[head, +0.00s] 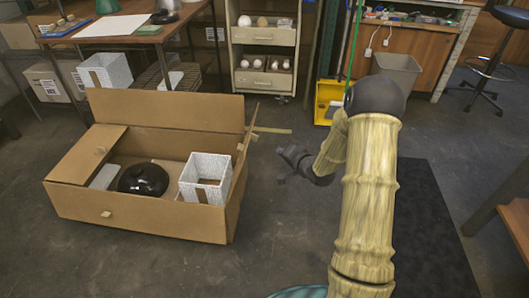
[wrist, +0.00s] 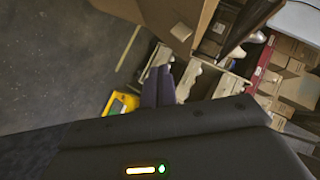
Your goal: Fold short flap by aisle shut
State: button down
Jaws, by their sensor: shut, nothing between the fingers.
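An open cardboard box (head: 140,222) stands on the floor at the left in the head view. Its long back flap (head: 170,108) stands upright. The left short flap (head: 88,155) lies folded inward over that end. The right short flap (head: 243,150), on the side facing my arm, stands up and shows nearly edge-on. My gripper (head: 283,163) is to the right of the box, apart from it, with its fingers together and empty. The wrist view shows the shut fingers (wrist: 158,87) below a cardboard part (wrist: 150,14), probably of the box.
Inside the box are a black round lamp part (head: 143,179) and a white patterned square bin (head: 205,176). A yellow bin (head: 328,101) and a drawer shelf (head: 263,55) stand behind. A table (head: 130,32) is at back left. The floor between box and arm is clear.

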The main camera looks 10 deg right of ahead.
jog(key=d+f+m+t+y+b, duration=0.3)
jog(key=f+m+t+y+b, duration=0.1)
jog(key=f+m+t, duration=0.2)
notch_tip(320, 180, down, 2)
jog(key=shift+f+m, duration=0.1)
jog(key=shift+m, duration=0.5)
jog(key=shift+w, duration=0.1)
jog(key=s+a+r+b+x, duration=0.1)
jog(key=a+b+x, duration=0.1)
jog(key=b+x, duration=0.5)
jog(key=x, duration=0.5)
jog(key=shift+a+b, duration=0.35)
jog(key=shift+b, duration=0.05)
jog(key=shift+w+d+r, duration=0.1)
jog(key=shift+w+r, duration=0.05)
jog(key=shift+r, duration=0.05)
